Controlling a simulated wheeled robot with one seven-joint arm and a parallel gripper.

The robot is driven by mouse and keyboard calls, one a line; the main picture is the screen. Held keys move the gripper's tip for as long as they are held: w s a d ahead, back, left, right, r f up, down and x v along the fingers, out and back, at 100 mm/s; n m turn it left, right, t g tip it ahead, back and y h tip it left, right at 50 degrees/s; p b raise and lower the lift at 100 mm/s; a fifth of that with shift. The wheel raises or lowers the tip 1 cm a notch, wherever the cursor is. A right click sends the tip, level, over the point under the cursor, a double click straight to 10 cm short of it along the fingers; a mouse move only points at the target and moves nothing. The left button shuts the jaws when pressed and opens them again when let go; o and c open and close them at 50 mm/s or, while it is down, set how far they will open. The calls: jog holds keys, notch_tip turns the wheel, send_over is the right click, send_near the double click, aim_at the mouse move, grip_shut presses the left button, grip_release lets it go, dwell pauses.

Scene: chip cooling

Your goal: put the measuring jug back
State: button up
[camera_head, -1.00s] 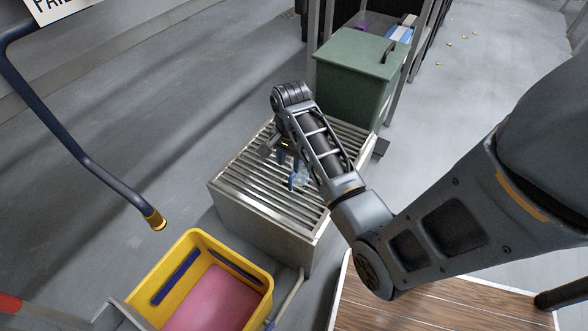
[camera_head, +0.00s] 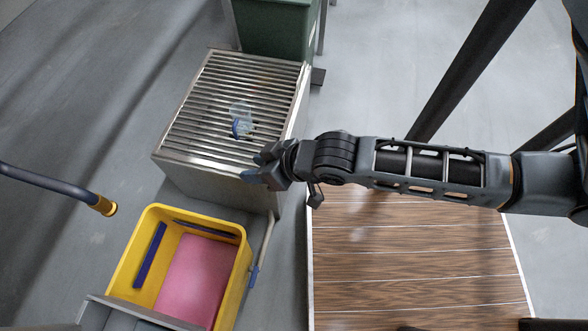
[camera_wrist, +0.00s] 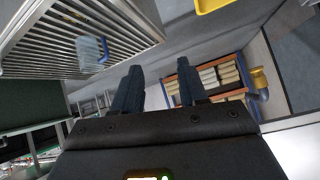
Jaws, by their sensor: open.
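The measuring jug (camera_head: 240,112) is clear with a blue handle. It stands on the slatted metal grate (camera_head: 190,112), right of its middle. The jug also shows in the wrist view (camera_wrist: 90,52), at the upper left on the slats. My gripper (camera_head: 254,167) is open and empty, off the near right corner of the grate and apart from the jug. In the wrist view its two blue fingers (camera_wrist: 160,88) are spread with nothing between them.
A yellow bin (camera_head: 130,250) with a pink content (camera_head: 195,275) stands below the grate. A green box (camera_head: 275,30) stands behind it. A blue pipe with a brass end (camera_head: 103,206) juts in from the left. A wooden-planked surface (camera_head: 410,270) lies at the lower right.

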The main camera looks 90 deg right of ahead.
jog(key=s+a+r+n+t+y, duration=0.1)
jog(key=s+a+r+n+t, duration=0.2)
jog(key=r, duration=0.6)
jog(key=s+a+r+n+t+y, duration=0.2)
jog(key=s+a+r+n+t, duration=0.1)
jog(key=a+r, duration=0.4)
notch_tip(320, 180, up, 2)
jog(key=shift+s+a+r, duration=0.1)
jog(key=shift+s+a, duration=0.2)
jog(key=shift+s, duration=0.6)
